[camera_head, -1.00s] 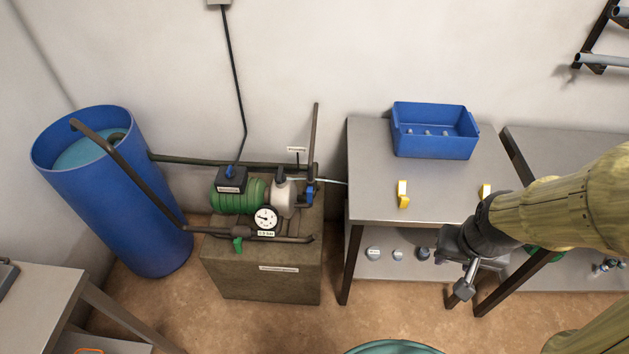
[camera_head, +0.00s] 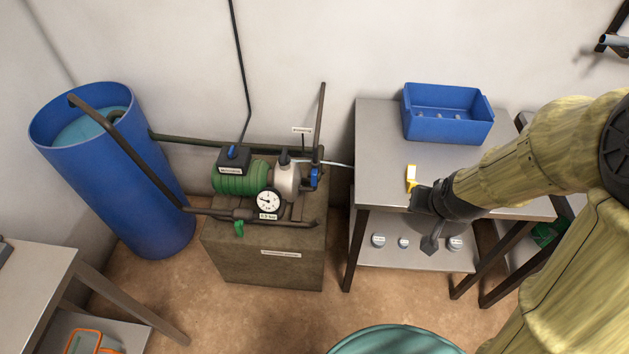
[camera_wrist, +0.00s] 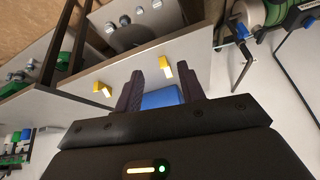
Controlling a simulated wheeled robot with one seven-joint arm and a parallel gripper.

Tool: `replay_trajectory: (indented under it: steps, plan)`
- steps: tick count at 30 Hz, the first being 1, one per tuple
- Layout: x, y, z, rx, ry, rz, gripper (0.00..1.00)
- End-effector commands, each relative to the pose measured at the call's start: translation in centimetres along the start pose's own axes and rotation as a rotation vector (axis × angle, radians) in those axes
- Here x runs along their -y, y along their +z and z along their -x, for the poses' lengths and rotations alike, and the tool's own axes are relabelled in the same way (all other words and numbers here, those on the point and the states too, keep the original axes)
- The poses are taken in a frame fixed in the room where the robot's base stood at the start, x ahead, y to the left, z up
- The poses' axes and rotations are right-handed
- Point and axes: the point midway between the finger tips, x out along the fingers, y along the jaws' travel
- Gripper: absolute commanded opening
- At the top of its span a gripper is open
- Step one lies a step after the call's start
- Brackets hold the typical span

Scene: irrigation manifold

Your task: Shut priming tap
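The pump (camera_head: 241,179) sits on a block at the left of the head view. A blue-handled tap (camera_head: 314,177) is at its right end, by an upright pipe; a green-handled tap (camera_head: 239,229) is at its lower front. A small tag (camera_head: 302,129), too small to read surely, stands above the blue tap. I cannot tell for certain which tap is the priming tap. My gripper (camera_head: 424,198) is over the front of the grey table, well right of the pump. In the wrist view its two dark fingers (camera_wrist: 162,88) are apart with nothing held. The blue tap handle (camera_wrist: 242,31) shows there at upper right.
A blue water barrel (camera_head: 120,185) stands left of the pump. A teal round tub (camera_head: 395,340) is at the front. Floor between pump and tub is clear.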

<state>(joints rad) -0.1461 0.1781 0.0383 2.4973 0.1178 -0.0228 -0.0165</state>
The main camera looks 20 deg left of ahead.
Motion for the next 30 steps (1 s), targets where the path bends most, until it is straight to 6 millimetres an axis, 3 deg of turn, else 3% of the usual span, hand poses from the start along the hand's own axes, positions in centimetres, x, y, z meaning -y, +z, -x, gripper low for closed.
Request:
replay_trajectory:
  steps: [1,3,10,15,20,24,30]
  plan:
    - [1.8,-0.1,-3.4,-0.047,-0.021,0.019,0.40]
    - [4.0,-1.1,-6.2,-0.130,-0.044,0.033,0.40]
    - [11.7,-2.7,-14.3,-0.395,-0.102,0.064,0.40]
    - [16.9,-1.9,-19.2,-0.588,-0.123,0.078,0.40]
    - [21.1,0.5,-22.9,-0.769,-0.125,0.089,0.40]
    - [24.1,3.5,-25.2,-0.922,-0.115,0.105,0.40]
    - [26.2,6.4,-25.9,-1.060,-0.101,0.121,0.40]
